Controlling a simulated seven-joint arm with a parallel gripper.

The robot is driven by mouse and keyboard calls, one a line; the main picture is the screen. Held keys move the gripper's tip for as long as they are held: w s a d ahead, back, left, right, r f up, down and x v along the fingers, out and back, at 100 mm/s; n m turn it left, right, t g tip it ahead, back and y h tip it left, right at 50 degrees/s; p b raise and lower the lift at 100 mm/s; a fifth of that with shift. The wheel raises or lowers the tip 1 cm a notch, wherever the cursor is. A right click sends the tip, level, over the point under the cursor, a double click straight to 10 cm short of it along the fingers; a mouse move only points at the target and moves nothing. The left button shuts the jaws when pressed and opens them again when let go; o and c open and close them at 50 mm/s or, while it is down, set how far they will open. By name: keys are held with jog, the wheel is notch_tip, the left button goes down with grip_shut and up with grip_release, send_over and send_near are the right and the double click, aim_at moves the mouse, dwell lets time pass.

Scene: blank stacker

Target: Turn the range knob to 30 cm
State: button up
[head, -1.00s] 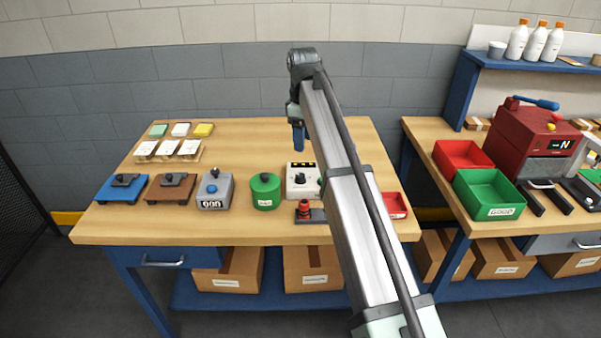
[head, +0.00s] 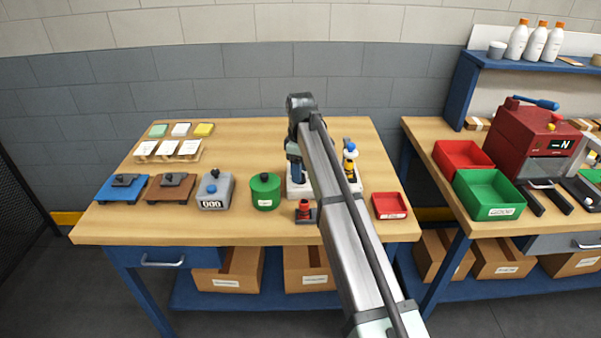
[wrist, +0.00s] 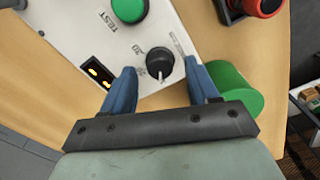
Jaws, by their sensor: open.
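The range knob (wrist: 160,66) is a small round black knob with a white pointer line, on the white tester box (wrist: 185,55). In the wrist view a small number, too blurred to read surely, is printed beside it. The tester box (head: 293,192) is largely behind my arm in the head view, and the knob is hidden there. My gripper (wrist: 161,69) is open, with one blue finger on either side of the knob and a visible gap to each. It also shows in the head view (head: 295,173), pointing down over the box.
On the tester box are a green button (wrist: 129,9) marked TEST and an amber-lit display (wrist: 98,72). A green round container (head: 265,192) stands left of the box. A red-topped device (head: 305,209) stands in front. A red tray (head: 390,206) lies to the right.

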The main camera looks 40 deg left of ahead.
jog(key=shift+f, duration=0.75)
jog(key=c, duration=1)
jog(key=shift+c, duration=0.2)
